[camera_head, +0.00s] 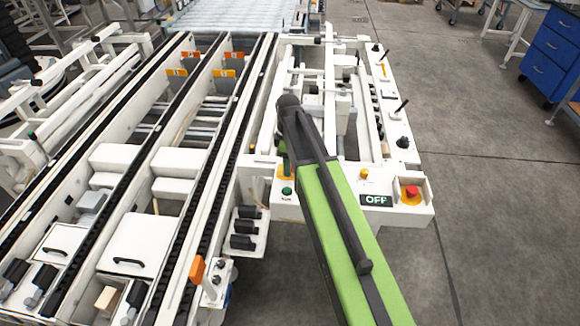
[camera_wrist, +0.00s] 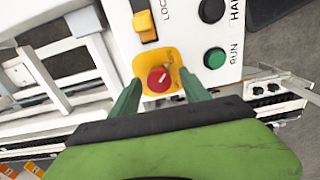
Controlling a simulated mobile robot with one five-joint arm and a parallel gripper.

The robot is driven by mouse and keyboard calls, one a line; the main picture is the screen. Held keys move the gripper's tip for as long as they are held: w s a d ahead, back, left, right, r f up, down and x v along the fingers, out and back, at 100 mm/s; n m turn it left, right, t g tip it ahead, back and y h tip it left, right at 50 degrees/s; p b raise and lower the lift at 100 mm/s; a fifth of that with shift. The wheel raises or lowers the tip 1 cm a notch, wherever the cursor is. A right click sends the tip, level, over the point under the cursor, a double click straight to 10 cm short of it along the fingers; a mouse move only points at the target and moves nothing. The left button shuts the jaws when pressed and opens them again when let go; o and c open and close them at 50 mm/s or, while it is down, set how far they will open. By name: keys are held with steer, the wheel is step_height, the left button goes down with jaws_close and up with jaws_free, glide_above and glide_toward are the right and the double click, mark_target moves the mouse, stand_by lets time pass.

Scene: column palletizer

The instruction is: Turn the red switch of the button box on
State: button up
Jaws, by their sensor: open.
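The red switch (camera_wrist: 159,79) is a round knob with a pale pointer mark on a yellow plate, in the middle of the wrist view. It sits on the white button box (camera_wrist: 185,35). My gripper (camera_wrist: 160,76) is open, with one green finger on each side of the red switch; I cannot tell if they touch it. In the head view my gripper (camera_head: 286,164) is over the left end of the white panel, and the red switch is hidden there. A dark sign (camera_head: 376,200) on the panel reads OFF.
Near the switch are a green RUN button (camera_wrist: 215,58), a black button (camera_wrist: 211,10) and a yellow selector (camera_wrist: 145,25). A red mushroom button (camera_head: 411,192) on a yellow base sits at the panel's right end. Conveyor rails run along the left; open floor lies right.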

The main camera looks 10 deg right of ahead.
steer(key=shift+c, duration=0.4)
jaws_close()
steer(key=shift+d, duration=0.3)
steer(key=shift+a, duration=0.2)
steer(key=shift+a+m, duration=0.15)
steer(key=shift+m, duration=0.55)
steer(key=m, duration=0.7)
steer(key=shift+a, duration=0.1)
steer(key=m, duration=0.5)
steer(key=shift+w, duration=0.1)
steer(key=shift+m, duration=2.1)
